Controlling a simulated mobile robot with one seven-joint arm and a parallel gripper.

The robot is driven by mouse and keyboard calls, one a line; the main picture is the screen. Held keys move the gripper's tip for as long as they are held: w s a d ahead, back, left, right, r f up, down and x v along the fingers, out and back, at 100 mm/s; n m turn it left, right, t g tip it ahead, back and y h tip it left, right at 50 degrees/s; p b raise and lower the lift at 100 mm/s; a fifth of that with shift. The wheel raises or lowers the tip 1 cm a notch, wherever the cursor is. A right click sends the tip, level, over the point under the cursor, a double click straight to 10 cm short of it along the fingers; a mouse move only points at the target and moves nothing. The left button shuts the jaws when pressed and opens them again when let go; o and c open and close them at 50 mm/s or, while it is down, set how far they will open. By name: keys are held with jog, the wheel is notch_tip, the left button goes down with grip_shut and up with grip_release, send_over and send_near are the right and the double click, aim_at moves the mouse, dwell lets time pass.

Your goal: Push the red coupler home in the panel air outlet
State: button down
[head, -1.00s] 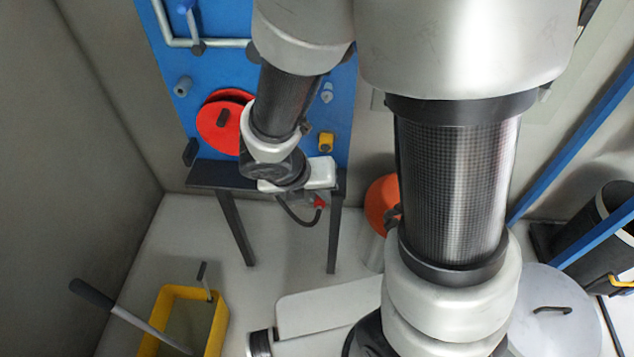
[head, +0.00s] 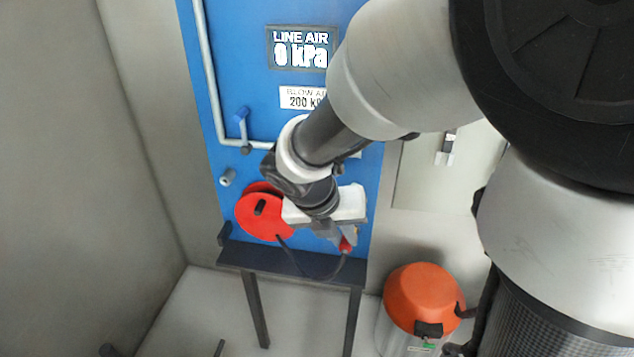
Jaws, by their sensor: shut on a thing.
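The red coupler (head: 346,244) shows as a small red piece at the lower right of my gripper (head: 338,232), in front of the blue panel (head: 240,100). My gripper is shut on it; the fingers are small and partly hidden by the wrist. A dark hose (head: 310,276) hangs in a loop from the coupler toward the red reel (head: 258,218). A grey stub (head: 227,177) sticks out of the panel left of my arm. I cannot tell whether this is the air outlet. My wrist covers the panel's lower right part.
A dark shelf (head: 290,263) on legs stands below the panel. A blue-handled valve (head: 242,122) sits on a grey pipe. The display (head: 302,48) reads LINE AIR 0 kPa. An orange-topped canister (head: 422,300) stands on the floor at right.

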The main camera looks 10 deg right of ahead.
jog(key=shift+p, duration=0.35)
jog(key=shift+w+d, duration=0.1)
jog(key=shift+w, duration=0.05)
jog(key=shift+w+d+f+p, duration=0.1)
jog(key=shift+w+d+p, duration=0.25)
jog(key=shift+w, duration=0.55)
jog(key=shift+w+d+r+p, duration=0.15)
jog(key=shift+w+p, duration=0.25)
jog(key=shift+w, duration=0.45)
jog(key=shift+w+d+f+p, duration=0.15)
jog(key=shift+w+d+p, duration=0.25)
jog(key=shift+w, duration=0.5)
jog(key=shift+p, duration=0.8)
jog(key=shift+w+d+p, duration=0.2)
jog(key=shift+w+p, duration=0.3)
jog(key=shift+w, duration=0.25)
jog(key=shift+w+d+p, duration=0.2)
jog(key=shift+w+p, duration=0.25)
jog(key=shift+w, duration=0.3)
jog(key=c, duration=1.6)
grip_release()
jog(key=shift+w, duration=0.1)
jog(key=shift+c, duration=0.2)
